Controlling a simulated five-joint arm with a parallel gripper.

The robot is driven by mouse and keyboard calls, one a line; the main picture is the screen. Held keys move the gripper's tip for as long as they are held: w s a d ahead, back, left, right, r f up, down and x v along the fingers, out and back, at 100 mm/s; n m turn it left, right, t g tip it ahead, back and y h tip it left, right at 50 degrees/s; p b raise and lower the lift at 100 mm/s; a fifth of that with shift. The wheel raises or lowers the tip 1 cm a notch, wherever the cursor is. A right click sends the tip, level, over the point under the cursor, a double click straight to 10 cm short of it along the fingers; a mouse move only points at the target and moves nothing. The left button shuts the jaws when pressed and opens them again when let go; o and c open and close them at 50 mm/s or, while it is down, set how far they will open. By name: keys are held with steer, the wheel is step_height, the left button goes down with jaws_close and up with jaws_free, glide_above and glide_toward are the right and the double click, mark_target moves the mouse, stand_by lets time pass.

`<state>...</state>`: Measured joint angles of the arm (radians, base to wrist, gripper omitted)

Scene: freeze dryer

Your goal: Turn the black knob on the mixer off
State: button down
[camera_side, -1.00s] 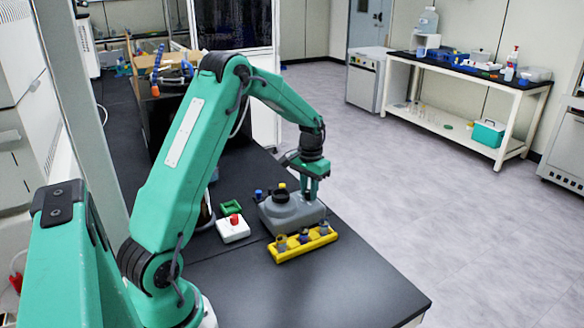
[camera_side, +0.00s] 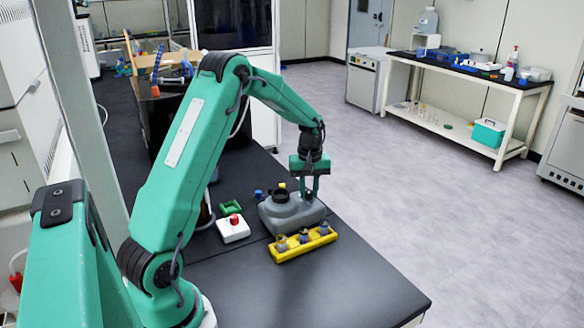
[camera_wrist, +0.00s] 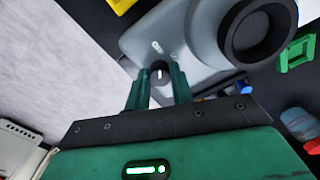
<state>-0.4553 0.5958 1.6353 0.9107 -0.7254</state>
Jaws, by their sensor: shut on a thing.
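The grey mixer (camera_side: 281,220) stands on the black bench, with a round black cup-like top (camera_side: 282,197). It also shows in the wrist view (camera_wrist: 195,50), with its dark ring top (camera_wrist: 257,32) at the upper right. The black knob (camera_wrist: 159,71) has a white mark that points roughly straight up and down in the wrist view. My gripper (camera_wrist: 159,84) is over the mixer with its two green fingers on either side of the knob, shut on it. In the side view my gripper (camera_side: 309,190) points down at the mixer's far right part, and the knob is hidden there.
A yellow rack (camera_side: 303,246) with several vials stands in front of the mixer. A white box with a red button (camera_side: 233,230) and a green holder (camera_side: 230,208) are at its left. The bench's right edge is close to the mixer. The front bench is clear.

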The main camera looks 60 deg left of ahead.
mark_target(309, 191)
steer(key=shift+r+n, duration=0.15)
steer(key=shift+n, duration=0.25)
steer(key=c, duration=1.2)
jaws_free()
steer(key=shift+r, duration=3.85)
